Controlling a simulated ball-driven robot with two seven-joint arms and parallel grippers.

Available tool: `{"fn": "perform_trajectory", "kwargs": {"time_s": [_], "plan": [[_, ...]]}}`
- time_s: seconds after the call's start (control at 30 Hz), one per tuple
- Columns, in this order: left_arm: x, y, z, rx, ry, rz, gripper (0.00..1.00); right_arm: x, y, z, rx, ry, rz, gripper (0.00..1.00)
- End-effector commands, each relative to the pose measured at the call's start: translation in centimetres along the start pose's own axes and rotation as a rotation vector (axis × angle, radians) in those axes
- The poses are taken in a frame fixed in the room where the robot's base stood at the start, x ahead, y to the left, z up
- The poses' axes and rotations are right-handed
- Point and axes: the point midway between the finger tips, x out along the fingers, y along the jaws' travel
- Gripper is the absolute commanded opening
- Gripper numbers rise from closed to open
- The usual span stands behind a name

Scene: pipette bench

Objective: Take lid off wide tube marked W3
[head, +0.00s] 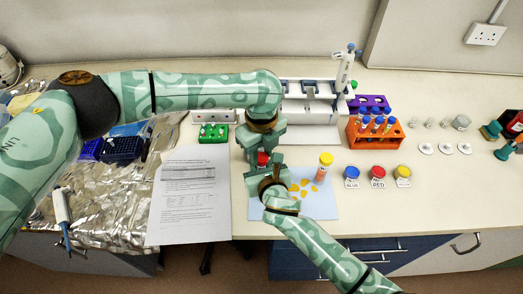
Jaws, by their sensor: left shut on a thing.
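My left gripper (261,152) points down over the blue mat (325,205), shut on a small red thing (262,158) that looks like a tube's lid. Most of it is hidden between the fingers. My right gripper (266,177) is close below it in the picture; its fingers are too small and covered to tell open from shut. A tube beneath the red thing is hidden by the grippers. An upright tube with a yellow lid (325,162) and pinkish contents stands on the mat, to the right of both grippers. I cannot read a W3 mark anywhere.
Loose yellow pieces (304,186) lie on the mat. Labelled blue (351,171), red (378,171) and yellow (403,171) pots stand to its right. An orange rack (375,138) and pipette stand are behind. White discs (445,148) lie right.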

Motion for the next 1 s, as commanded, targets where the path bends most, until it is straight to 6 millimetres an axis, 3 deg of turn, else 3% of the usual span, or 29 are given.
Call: {"fn": "perform_trajectory", "kwargs": {"time_s": [0.13,0.3,0.63,0.67,0.73,1.0], "plan": [[0.01,0.05,0.04,-0.411,0.000,0.000,0.01,-0.01,-0.01,-0.03,0.000,0.001,0.000,0.00],[-0.06,0.02,0.04,-0.690,0.001,-0.002,0.01,-0.01,-0.01,-0.03,0.000,0.001,0.000,0.00],[-0.07,0.02,0.05,-0.743,0.000,-0.002,0.01,-0.01,0.01,-0.04,0.000,0.001,0.000,0.00],[-0.07,0.02,0.05,-0.743,0.000,-0.002,0.31,-0.01,0.01,-0.04,0.000,0.001,0.000,0.00],[-0.07,0.02,0.04,-0.742,0.000,-0.002,0.50,-0.01,0.01,-0.04,0.000,0.001,0.000,0.00],[-0.03,0.05,-0.07,-0.740,0.002,0.000,0.50,0.01,-0.02,-0.02,0.000,0.001,0.000,0.00]]}}
